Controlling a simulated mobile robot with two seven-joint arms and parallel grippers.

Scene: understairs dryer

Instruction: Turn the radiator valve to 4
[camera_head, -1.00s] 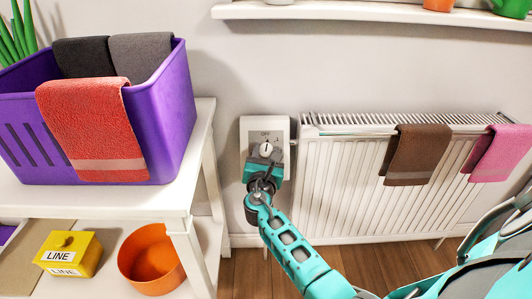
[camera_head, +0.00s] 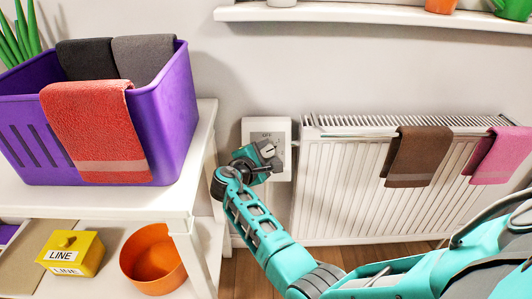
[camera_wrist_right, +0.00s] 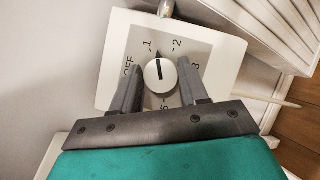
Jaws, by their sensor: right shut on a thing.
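The radiator valve is a white square plate (camera_head: 283,128) on the wall left of the radiator. In the right wrist view its grey dial face shows OFF, 1, 2, 3 and 5 around a round white knob (camera_wrist_right: 160,76). A dark line on the knob points roughly between 1 and 2. The 4 mark is hidden. My left gripper is not in view.
The white radiator (camera_head: 350,185) with brown (camera_head: 407,156) and pink (camera_head: 497,156) towels stands right of the valve. A white table (camera_head: 120,198) with a purple basket (camera_head: 172,120) stands close on the left. A shelf (camera_head: 380,12) runs above.

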